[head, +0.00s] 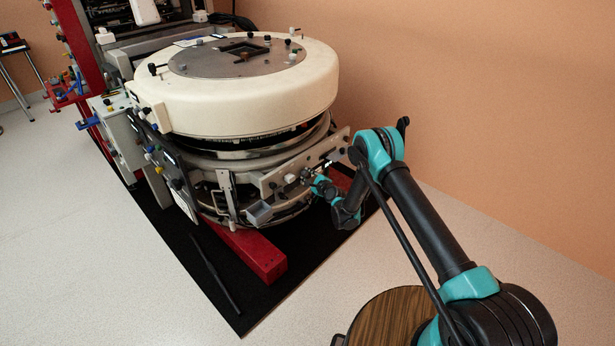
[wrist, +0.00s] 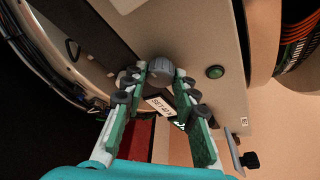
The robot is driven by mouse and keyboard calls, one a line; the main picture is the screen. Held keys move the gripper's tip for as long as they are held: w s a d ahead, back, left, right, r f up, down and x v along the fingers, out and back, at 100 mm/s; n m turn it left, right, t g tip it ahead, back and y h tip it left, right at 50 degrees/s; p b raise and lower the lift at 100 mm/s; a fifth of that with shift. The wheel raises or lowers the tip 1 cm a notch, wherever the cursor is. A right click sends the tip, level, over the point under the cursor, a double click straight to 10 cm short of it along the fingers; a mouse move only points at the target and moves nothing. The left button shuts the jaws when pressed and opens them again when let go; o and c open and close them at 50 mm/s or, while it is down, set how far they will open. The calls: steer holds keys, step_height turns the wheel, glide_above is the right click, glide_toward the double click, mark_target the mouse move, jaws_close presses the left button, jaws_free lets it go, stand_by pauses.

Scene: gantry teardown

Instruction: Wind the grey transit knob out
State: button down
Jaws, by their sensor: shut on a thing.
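The grey transit knob (wrist: 160,70) is a ribbed round knob on the flat pale panel (wrist: 205,40) in the wrist view. My gripper (wrist: 161,79) is at the panel, its two green-padded fingers on either side of the knob and shut on it. In the head view my gripper (head: 312,179) is at the panel low on the front of the big round machine; the knob cannot be made out there. How far the knob is wound out cannot be told.
A green button (wrist: 215,72) sits to the right. A black knob (wrist: 250,160) sticks out lower right. A red beam (head: 255,255) lies under the machine (head: 235,90). Orange-tan wall stands at right.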

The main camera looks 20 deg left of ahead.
stand_by(0.4)
steer(key=c, duration=1.2)
jaws_free()
step_height(320, 180, up, 10)
steer(key=shift+r, duration=0.1)
